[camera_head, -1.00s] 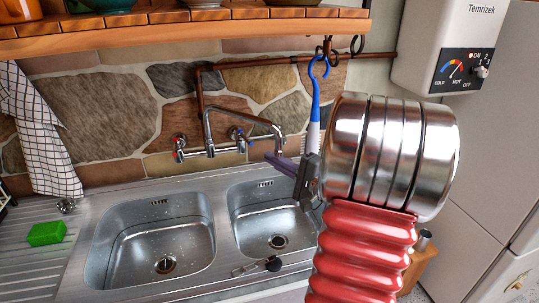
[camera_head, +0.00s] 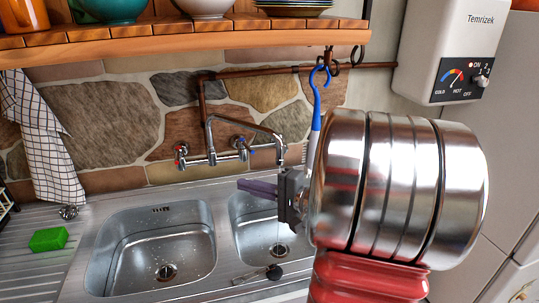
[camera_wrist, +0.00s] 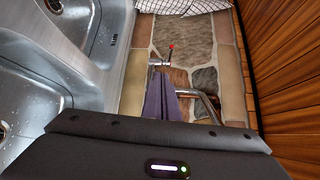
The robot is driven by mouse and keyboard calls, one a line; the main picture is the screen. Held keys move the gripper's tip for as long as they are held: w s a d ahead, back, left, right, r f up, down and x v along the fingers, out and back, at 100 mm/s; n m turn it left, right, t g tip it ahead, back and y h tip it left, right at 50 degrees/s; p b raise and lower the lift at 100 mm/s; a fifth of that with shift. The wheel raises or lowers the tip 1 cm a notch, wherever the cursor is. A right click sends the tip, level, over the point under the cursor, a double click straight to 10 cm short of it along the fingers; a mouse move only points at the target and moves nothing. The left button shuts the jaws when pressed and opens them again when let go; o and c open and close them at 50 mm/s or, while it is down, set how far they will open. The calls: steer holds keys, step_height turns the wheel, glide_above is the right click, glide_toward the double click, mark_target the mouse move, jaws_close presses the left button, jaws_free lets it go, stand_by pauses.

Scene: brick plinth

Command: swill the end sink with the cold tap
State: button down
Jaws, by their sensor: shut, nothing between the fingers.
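The mixer tap on the stone wall has a red-marked hot handle (camera_head: 181,155) at left and a blue-marked cold handle (camera_head: 241,146) at right. Its spout (camera_head: 262,131) reaches over the right sink (camera_head: 240,208). A thin pale line, seemingly running water (camera_head: 278,232), drops near that sink's drain. The left sink (camera_head: 120,250) is beside it. My gripper (camera_head: 240,184) is shut and empty, its fingers pointing left, below the cold handle in the picture. In the wrist view, the fingers (camera_wrist: 160,84) point at the tap; the red handle (camera_wrist: 171,47) shows, the cold one seems hidden.
A blue-handled tool (camera_head: 315,110) hangs from a hook beside my arm. A wooden shelf (camera_head: 180,37) with bowls is overhead. A green sponge (camera_head: 48,239) lies on the drainer. A water heater (camera_head: 450,50) is at right.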

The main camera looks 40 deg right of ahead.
steer(key=s+a+f+n+g+y, duration=0.1)
steer(key=s+a+f+n+g, duration=0.25)
steer(key=a, duration=0.75)
steer(key=s+a+n+g+y, duration=0.2)
steer(key=a+n+g, duration=0.35)
steer(key=a, duration=0.55)
steer(key=s+a+r+n+g+h, duration=0.1)
steer(key=s+n+h, duration=0.6)
steer(key=s+h, duration=0.1)
steer(key=shift+s+a+r, duration=0.35)
steer(key=shift+s+a, duration=0.05)
steer(key=shift+s, duration=0.35)
steer(key=shift+a, duration=0.15)
